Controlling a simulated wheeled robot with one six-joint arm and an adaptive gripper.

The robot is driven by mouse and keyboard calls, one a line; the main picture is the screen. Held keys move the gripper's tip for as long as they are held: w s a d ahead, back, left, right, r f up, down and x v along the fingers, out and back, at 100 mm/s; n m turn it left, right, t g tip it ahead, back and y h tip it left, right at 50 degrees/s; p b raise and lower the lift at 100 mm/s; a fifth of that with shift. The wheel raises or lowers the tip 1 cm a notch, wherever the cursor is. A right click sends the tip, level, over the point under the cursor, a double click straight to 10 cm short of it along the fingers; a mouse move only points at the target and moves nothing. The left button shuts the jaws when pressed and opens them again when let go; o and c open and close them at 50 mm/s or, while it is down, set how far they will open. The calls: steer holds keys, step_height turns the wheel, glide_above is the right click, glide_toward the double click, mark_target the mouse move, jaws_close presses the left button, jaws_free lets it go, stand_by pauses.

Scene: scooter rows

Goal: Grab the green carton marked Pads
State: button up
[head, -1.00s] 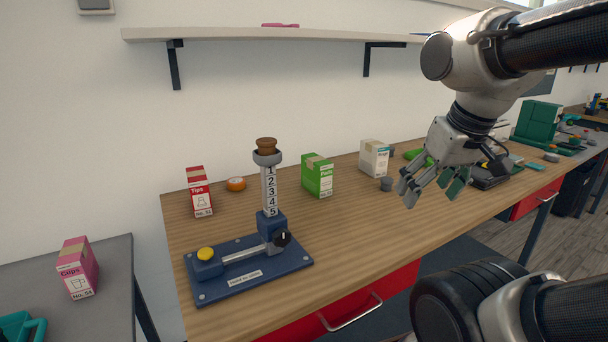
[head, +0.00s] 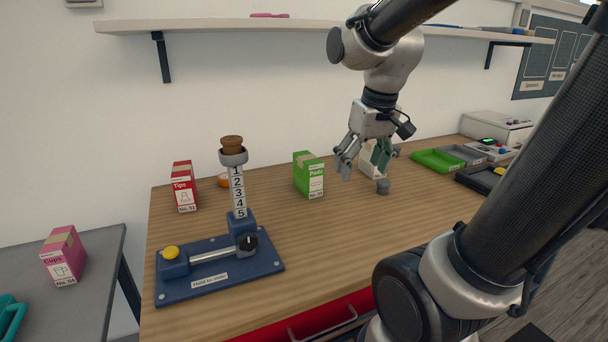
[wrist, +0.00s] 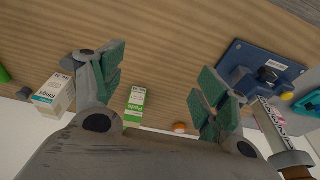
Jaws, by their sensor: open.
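The green carton marked Pads (head: 309,176) stands upright on the wooden workbench, left of my gripper. It also shows in the wrist view (wrist: 134,106), between the two spread fingers and beyond them. My gripper (head: 362,160) is open and empty, in the air above the bench to the right of the green carton, in front of a white carton (head: 373,163) that it partly hides. In the wrist view my gripper's fingers (wrist: 158,92) have green pads and stand wide apart.
A blue fixture (head: 218,265) with a numbered post stands at the bench's front left. A red Tips carton (head: 184,187) and an orange roll (head: 224,181) stand left of the green carton. A small grey cylinder (head: 383,187) stands under my gripper. A shelf (head: 290,27) runs above.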

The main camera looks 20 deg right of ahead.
steer(key=w+d+f, duration=0.1)
steer(key=w+f, duration=0.2)
steer(key=w, duration=0.8)
steer(key=w+f, duration=0.2)
steer(key=w, duration=0.8)
steer(key=t, duration=0.2)
glide_above(309, 158)
steer(key=s, duration=0.2)
steer(key=shift+a+f, duration=0.15)
steer(key=shift+n, duration=0.3)
steer(key=x, duration=0.6)
steer(key=shift+w+f, duration=0.1)
steer(key=shift+f, duration=0.25)
steer(key=shift+w+f, duration=0.15)
steer(key=shift+f, duration=0.15)
steer(key=shift+f, duration=0.25)
steer(key=c, duration=1.2)
